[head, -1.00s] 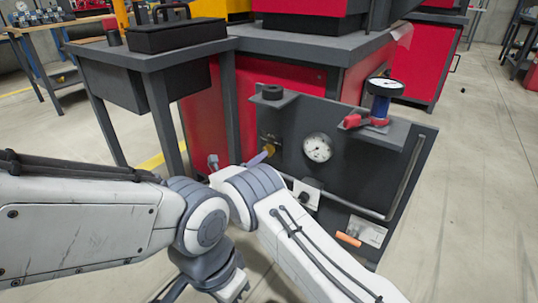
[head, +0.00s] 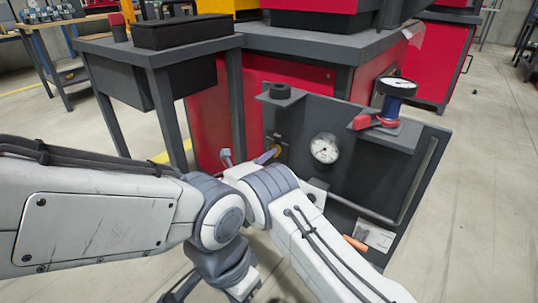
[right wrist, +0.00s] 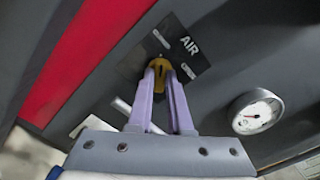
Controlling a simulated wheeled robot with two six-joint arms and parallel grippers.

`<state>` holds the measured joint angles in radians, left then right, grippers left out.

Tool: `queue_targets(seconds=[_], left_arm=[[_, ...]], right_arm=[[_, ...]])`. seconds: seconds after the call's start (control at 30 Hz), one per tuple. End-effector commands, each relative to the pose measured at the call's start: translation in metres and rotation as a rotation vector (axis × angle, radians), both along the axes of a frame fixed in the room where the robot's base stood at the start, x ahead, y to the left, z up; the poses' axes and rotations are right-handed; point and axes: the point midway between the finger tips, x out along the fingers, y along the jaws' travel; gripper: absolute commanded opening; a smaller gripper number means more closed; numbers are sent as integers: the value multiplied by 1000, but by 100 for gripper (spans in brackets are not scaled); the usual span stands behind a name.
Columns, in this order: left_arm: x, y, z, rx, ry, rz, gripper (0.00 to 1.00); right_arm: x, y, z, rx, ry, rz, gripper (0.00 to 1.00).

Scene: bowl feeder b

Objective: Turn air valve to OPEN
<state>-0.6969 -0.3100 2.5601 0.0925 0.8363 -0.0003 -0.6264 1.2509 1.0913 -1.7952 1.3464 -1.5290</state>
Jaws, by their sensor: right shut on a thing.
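The air valve is a small yellow knob (right wrist: 159,72) on a dark plate marked AIR (right wrist: 190,46), in the right wrist view. It also shows in the head view (head: 277,150), at the left of the dark panel. My right gripper (right wrist: 161,68) is shut on the knob, one lavender finger on each side. In the head view the right gripper (head: 272,154) reaches the knob from the front. Two small labels beside the knob are too small to read. My left arm crosses from the left; its lower end is at the bottom, and its finger state is unclear.
A round gauge (head: 324,148) sits on the panel (head: 290,118) right of the valve. A grey pipe and an orange handle (head: 355,243) are lower down. Open floor lies right.

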Motion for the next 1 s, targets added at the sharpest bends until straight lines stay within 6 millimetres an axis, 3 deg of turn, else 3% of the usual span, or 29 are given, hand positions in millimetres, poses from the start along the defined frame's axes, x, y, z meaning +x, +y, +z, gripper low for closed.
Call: queue_targets(seconds=[0.27,1.0], left_arm=[[0,0,7,0,0,0,0],[0,0,16,0,0,0,0]], right_arm=[[0,0,1,125,-88,4,0],[-1,0,0,686,-496,4,0]])
